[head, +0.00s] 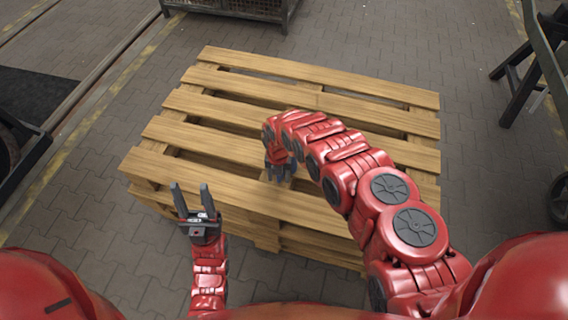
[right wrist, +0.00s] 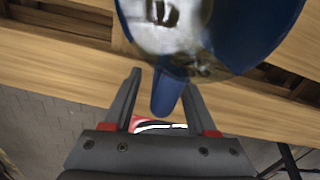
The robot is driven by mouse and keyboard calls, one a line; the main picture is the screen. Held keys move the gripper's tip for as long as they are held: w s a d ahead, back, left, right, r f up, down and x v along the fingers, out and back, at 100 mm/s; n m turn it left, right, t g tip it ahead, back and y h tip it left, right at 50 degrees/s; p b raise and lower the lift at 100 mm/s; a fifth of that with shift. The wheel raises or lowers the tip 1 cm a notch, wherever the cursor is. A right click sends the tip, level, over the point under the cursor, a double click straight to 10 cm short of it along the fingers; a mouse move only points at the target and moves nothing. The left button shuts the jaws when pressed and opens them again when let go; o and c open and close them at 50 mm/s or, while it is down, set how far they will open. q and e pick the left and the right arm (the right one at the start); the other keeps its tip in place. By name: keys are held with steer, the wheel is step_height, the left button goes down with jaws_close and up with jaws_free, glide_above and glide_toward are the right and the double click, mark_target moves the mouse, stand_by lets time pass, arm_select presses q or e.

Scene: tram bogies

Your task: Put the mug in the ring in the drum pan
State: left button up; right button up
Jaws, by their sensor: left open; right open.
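A blue mug (right wrist: 258,35) with a worn grey inside shows at the top of the right wrist view, cut off by the frame. Its blue handle (right wrist: 168,93) sticks down between the two fingers of my right gripper (right wrist: 162,82). The fingers are apart, and I cannot tell whether they touch the handle. In the head view my right gripper (head: 281,172) is low over the pallet, and my arm hides the mug. My left gripper (head: 191,188) is open and empty at the pallet's near left edge. I see no ring and no drum pan in either view.
The wooden pallet (head: 235,145) has gaps between its slats, and its visible left part is bare. A metal crate (head: 235,8) stands at the back. A dark frame (head: 530,70) stands at the right and dark equipment (head: 20,145) at the left. Paved floor surrounds the pallet.

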jaws_close()
stand_by(1.3)
